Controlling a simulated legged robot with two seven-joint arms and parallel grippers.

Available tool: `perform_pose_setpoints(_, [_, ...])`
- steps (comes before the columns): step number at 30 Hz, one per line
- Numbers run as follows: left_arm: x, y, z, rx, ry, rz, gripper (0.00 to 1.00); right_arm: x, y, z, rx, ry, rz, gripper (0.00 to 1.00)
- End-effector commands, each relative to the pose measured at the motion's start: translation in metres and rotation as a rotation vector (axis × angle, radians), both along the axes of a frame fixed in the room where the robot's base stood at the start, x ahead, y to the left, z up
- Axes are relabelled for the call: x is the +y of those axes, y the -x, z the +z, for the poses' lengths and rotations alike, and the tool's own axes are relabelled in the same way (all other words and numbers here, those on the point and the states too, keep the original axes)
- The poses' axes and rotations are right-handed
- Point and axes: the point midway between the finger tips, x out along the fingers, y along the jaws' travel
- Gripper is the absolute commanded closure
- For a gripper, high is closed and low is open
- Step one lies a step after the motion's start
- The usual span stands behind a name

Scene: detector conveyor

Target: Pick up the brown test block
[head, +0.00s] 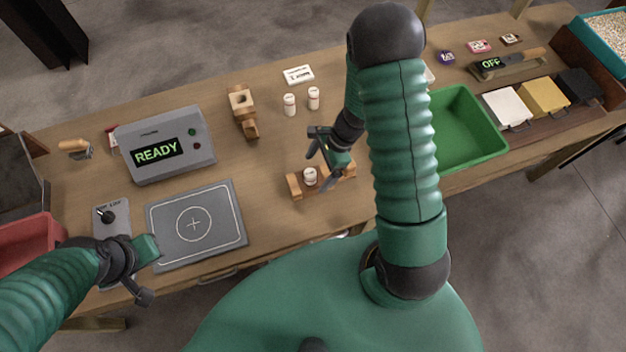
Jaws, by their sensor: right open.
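Two light-brown wooden pieces could match the brown test block, and I cannot tell which it is. One is a stepped wooden piece (242,101) with a round opening, left of centre towards the back of the bench. The other is a low wooden rack (294,186) at the front middle, with a white capped vial (310,177) standing at it. My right gripper (322,160) is open and empty, close above the rack and vial, hiding part of the rack. My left gripper (147,273) is at the front left, by the grey plate; its jaw gap is unclear.
A grey box reading READY (165,148) and a flat grey plate (160,222) stand left. Two white vials (290,104) stand behind the rack. A green tray (488,152) and white, yellow and black blocks (543,97) are right. My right arm hides some bench.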

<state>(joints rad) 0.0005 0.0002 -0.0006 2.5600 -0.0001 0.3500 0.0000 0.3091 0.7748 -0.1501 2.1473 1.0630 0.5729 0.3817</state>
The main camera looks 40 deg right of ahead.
Motion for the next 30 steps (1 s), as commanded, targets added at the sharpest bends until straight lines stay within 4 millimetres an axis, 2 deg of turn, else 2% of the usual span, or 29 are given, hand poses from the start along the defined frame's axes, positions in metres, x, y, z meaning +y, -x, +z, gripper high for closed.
perform_pose_setpoints(5, [0.0, 0.0, 0.005, 0.0, 0.0, -0.001, 1.0, 0.002, 0.002, -0.025, 0.005, -0.003, -0.002, 0.07])
perform_pose_setpoints(9, [0.0, 0.0, 0.006, 0.0, 0.0, -0.002, 1.0, 0.012, 0.0, -0.047, 0.001, 0.001, -0.001, 0.07])
perform_pose_setpoints(17, [0.0, 0.0, 0.006, 0.0, 0.0, -0.001, 1.0, 0.019, -0.001, -0.052, -0.002, 0.007, 0.0, 0.07])
perform_pose_setpoints(30, [0.0, 0.0, 0.006, 0.0, 0.0, -0.001, 1.0, 0.013, -0.002, -0.053, -0.002, 0.001, 0.0, 0.64])
